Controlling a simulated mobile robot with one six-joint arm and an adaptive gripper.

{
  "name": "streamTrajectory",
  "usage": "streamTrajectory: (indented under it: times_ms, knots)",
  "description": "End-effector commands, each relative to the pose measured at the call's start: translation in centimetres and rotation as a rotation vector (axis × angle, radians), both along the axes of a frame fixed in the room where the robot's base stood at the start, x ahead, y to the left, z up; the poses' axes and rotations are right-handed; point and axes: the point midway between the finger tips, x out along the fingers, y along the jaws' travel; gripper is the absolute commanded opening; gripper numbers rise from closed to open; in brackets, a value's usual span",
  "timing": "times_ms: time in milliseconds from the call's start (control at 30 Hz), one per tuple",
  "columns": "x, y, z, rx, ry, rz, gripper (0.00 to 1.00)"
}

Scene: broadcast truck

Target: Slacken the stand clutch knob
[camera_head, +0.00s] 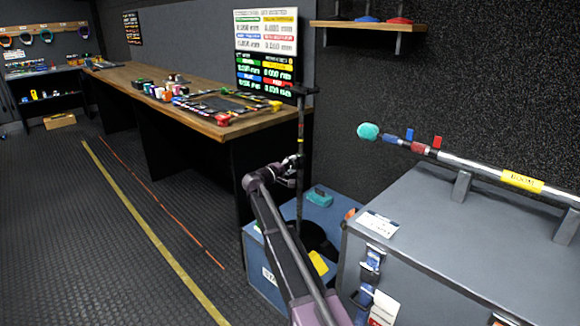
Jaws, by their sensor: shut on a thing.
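The stand (301,118) is a thin dark upright pole with a crosspiece at its top and a round dark base, in front of the end of the wooden desk. My gripper (296,163) is at the pole about midway up, shut on the stand clutch knob. The knob is mostly hidden by the jaws and too small to make out. My arm reaches up to it from the bottom of the view.
A grey case (480,215) carrying a boom pole (480,167) stands close on the right. A blue case (262,262) is low beside the stand. The wooden desk (150,78) runs back left.

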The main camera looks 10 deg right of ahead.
Motion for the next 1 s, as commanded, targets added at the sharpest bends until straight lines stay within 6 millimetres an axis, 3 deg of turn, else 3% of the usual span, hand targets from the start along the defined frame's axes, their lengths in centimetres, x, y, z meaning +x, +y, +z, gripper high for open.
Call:
streamTrajectory:
  times_ms: [1000]
  knots:
    - [-0.16,-0.31,-0.04,-0.557,0.773,-0.008,0.11]
